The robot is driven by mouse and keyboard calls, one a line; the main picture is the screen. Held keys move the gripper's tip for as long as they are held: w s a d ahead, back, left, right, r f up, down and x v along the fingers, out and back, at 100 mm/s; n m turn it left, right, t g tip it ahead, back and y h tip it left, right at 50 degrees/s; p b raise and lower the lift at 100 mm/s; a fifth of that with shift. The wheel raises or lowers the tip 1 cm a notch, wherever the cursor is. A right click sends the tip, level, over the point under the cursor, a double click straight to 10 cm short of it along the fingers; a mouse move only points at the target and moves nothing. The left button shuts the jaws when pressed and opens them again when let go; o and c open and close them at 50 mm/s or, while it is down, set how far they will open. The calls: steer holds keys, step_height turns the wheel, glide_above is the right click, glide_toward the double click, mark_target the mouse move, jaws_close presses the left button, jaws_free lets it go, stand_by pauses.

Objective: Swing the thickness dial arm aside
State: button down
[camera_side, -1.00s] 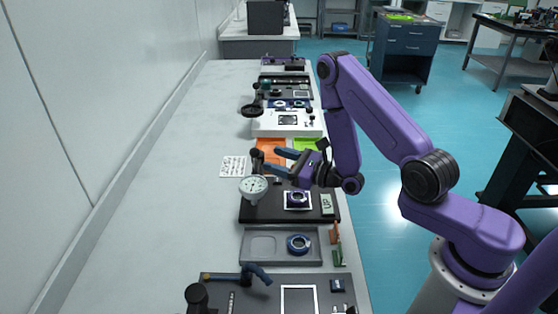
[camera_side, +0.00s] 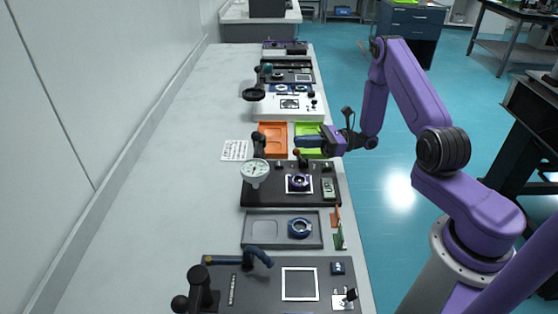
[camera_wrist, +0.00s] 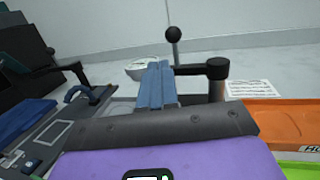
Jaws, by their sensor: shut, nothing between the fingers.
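The thickness dial (camera_side: 255,173), a round white-faced gauge, hangs from a black arm on a post (camera_side: 259,144) at the back left of a black base plate (camera_side: 260,193). In the wrist view the dial (camera_wrist: 138,69) shows as a pale disc partly behind my fingers, with its post (camera_wrist: 217,82) to the right. My gripper (camera_side: 300,141) is shut and empty, right of the post and above the green tray. Its blue fingers (camera_wrist: 157,84) are together in the wrist view. They overlap the dial arm there, but the side view shows a gap from the post.
An orange tray (camera_side: 272,132) and a green tray (camera_side: 311,128) lie beyond the base plate. A ringed part (camera_side: 298,182) sits on the plate, near a small upright lever (camera_side: 300,157). A grey tray (camera_side: 262,230) lies nearer. The bench's left strip is mostly clear.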

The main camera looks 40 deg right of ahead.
steer(key=s+d+f+n+g, duration=0.2)
steer(key=s+d+f+g, duration=0.1)
steer(key=s+d+g, duration=0.1)
steer(key=x, duration=1.3)
steer(key=shift+w+a+r+y, duration=0.3)
steer(key=shift+r, duration=0.1)
steer(key=shift+x, duration=1.05)
steer(key=s+v, duration=0.1)
steer(key=v, duration=1.3)
steer(key=shift+s, duration=0.3)
steer(key=shift+a+r, duration=0.1)
steer(key=shift+r, duration=0.05)
steer(key=shift+r, duration=2.4)
